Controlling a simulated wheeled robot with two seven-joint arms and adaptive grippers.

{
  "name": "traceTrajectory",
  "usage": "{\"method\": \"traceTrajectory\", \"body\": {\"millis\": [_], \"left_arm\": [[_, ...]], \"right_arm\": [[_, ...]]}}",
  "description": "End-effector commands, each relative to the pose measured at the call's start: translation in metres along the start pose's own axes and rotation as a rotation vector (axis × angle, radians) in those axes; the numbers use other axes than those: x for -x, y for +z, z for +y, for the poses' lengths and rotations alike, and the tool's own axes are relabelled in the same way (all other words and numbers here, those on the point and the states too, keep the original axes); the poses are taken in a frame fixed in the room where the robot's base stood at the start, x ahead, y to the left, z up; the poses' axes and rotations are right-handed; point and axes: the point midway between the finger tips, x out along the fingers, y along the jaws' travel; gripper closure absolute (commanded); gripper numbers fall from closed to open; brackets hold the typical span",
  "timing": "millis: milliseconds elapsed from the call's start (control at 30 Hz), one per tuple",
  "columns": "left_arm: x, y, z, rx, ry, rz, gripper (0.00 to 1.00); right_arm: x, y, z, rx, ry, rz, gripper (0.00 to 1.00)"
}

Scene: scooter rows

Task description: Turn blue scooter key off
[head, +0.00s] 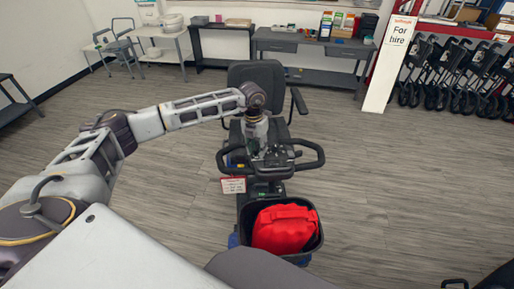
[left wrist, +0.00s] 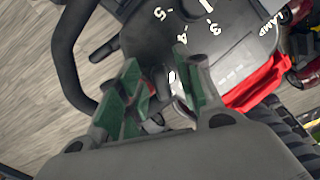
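The scooter (head: 244,205) stands in the middle of the head view, with blue low on its side, a dark seat and looped handlebars. My left gripper (head: 260,153) points down over its control console. In the left wrist view, my left gripper (left wrist: 160,88) has its two green-padded fingers apart. Between and beyond them is the dark console (left wrist: 225,45), with a dial marked in white numbers. A small silvery rounded part (left wrist: 180,108) shows between the fingers; I cannot tell whether it belongs to the key. The key is not clearly visible. My right gripper is not in view.
A red bag (head: 284,229) sits in the scooter's front basket (head: 314,245). A tag (head: 233,186) hangs by the handlebar. Grey tables (head: 315,43) line the back wall. Folded black walkers (head: 450,75) stand at the right behind a "For hire" sign (head: 395,60). The floor around is clear.

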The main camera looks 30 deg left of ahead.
Motion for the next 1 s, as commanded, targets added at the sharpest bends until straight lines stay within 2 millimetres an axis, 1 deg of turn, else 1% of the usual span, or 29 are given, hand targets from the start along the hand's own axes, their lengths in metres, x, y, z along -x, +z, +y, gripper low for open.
{"method": "traceTrajectory", "body": {"millis": [133, 400, 733, 1000], "left_arm": [[0.0001, 0.0000, -0.0001, 0.000, 0.000, 0.000, 0.66], [0.0003, 0.0000, -0.0001, 0.000, 0.000, 0.000, 1.00], [0.0005, 0.0001, 0.0001, 0.012, 0.002, 0.000, 1.00], [0.0008, 0.0003, 0.0002, 0.085, 0.011, 0.001, 1.00]], "right_arm": [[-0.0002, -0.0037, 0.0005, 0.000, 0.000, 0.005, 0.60], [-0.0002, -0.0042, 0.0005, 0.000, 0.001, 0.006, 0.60], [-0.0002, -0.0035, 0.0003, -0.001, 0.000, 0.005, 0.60], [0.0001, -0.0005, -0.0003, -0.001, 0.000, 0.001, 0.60]]}}
